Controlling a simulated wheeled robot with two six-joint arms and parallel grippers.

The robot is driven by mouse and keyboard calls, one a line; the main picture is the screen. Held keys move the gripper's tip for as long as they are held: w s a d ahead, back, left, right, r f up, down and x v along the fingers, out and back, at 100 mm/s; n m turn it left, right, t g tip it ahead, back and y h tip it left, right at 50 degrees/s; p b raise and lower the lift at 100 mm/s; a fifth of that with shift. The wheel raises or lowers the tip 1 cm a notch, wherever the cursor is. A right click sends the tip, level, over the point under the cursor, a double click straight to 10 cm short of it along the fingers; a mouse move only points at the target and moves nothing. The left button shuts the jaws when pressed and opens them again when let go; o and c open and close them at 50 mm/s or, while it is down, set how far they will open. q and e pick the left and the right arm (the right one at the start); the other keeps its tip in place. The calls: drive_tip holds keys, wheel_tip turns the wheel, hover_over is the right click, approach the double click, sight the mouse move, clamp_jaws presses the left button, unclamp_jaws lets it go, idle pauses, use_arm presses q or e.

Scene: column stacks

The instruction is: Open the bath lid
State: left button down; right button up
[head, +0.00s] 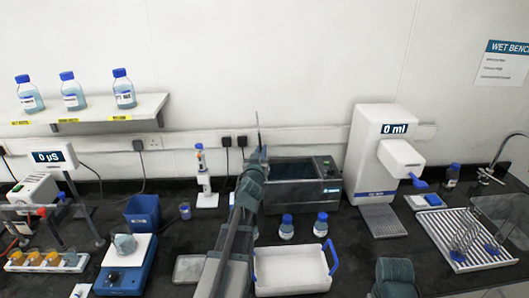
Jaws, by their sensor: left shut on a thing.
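The bath (318,195) is a dark grey box with a small control panel on its right, at the back middle of the bench. Its top shows a dark, open-looking well. A thin upright piece (258,130) stands at the bath's left end, seen nearly edge-on; it looks like the lid. My left gripper (262,152) is at the bath's left end, just below this piece, shut on what appears to be the lid. The grip itself is mostly hidden by my arm. Part of my right arm shows at the bottom right; its gripper is not visible.
Two blue-capped bottles (287,227) and a white tray with blue handles (291,271) stand in front of the bath. A white dispenser (382,150) is close on its right, a pipette stand (207,190) on its left.

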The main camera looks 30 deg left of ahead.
use_arm(q)
drive_tip(key=shift+s+a, duration=0.1)
use_arm(e)
drive_tip(key=shift+f, duration=0.1)
idle(0.3)
use_arm(q)
drive_tip(key=c, duration=0.9)
unclamp_jaws()
